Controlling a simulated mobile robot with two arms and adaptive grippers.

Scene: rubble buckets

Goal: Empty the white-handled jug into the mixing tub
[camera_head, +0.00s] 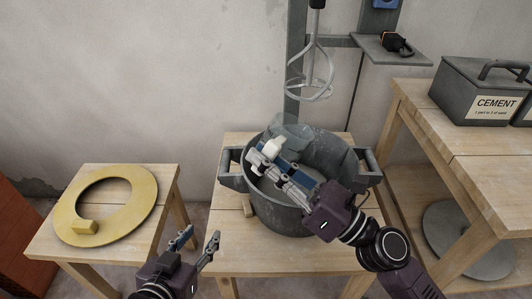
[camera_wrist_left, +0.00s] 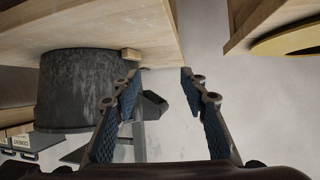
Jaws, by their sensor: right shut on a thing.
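The grey mixing tub (camera_head: 262,208) stands on the middle wooden table, with a side handle at left and right. The clear jug (camera_head: 291,128) with a white handle (camera_head: 271,148) is over the back left part of the tub's opening and looks tilted. My right gripper (camera_head: 277,165) is shut on the jug at its handle, reaching across the tub from the right. The jug's contents cannot be made out, and the arm hides part of the tub's inside. My left gripper (camera_head: 197,243) is open and empty, low in front of the tub; the left wrist view also shows the tub (camera_wrist_left: 80,90).
A stirring whisk (camera_head: 311,85) hangs behind the tub. A cement box (camera_head: 478,92) stands on the right bench. A small wooden block (camera_head: 247,206) is beside the tub.

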